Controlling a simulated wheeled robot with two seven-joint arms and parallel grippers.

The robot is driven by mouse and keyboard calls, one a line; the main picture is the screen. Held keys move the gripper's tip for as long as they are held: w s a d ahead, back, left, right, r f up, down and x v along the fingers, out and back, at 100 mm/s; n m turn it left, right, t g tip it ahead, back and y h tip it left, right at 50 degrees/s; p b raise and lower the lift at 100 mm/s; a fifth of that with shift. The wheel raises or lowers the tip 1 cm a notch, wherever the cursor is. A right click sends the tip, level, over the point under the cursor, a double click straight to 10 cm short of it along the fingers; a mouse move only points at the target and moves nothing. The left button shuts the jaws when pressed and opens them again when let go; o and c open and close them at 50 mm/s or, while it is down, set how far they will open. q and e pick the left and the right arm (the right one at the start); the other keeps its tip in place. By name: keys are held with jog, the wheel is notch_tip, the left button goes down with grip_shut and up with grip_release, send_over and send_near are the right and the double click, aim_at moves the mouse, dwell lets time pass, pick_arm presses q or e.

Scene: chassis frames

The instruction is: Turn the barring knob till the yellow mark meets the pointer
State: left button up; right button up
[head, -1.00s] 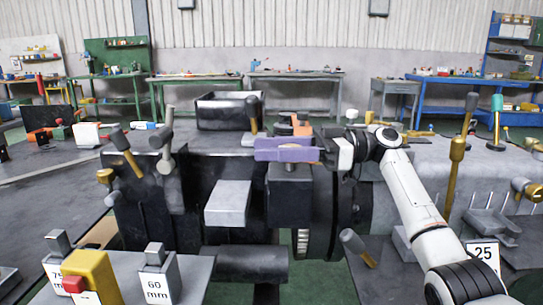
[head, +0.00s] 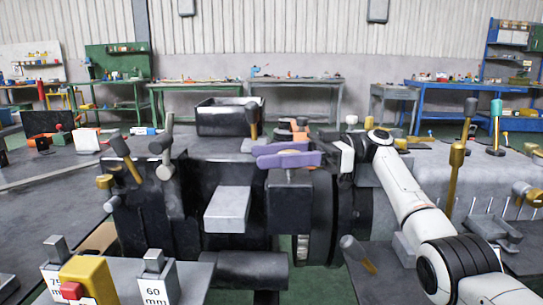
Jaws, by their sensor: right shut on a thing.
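A purple barred knob (head: 288,160) sits on top of a dark block on the machine, near the middle of the head view. Its bar stands at a slight angle. My right gripper (head: 322,157) comes in from the right and is shut on the right end of the knob. A small tan-orange patch shows on the knob's top, but I cannot tell whether it is the yellow mark. I cannot make out the pointer. My left gripper is not in view.
A black open bin (head: 222,117) stands behind the knob. Several levers with gold and grey handles rise on both sides, one gold-headed lever (head: 455,170) near my right arm. A yellow block with a red button (head: 90,278) stands at the front left.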

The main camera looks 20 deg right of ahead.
jog(key=o, duration=1)
jog(key=shift+o, duration=0.2)
notch_tip(320, 180, up, 10)
jog(key=p, duration=0.2)
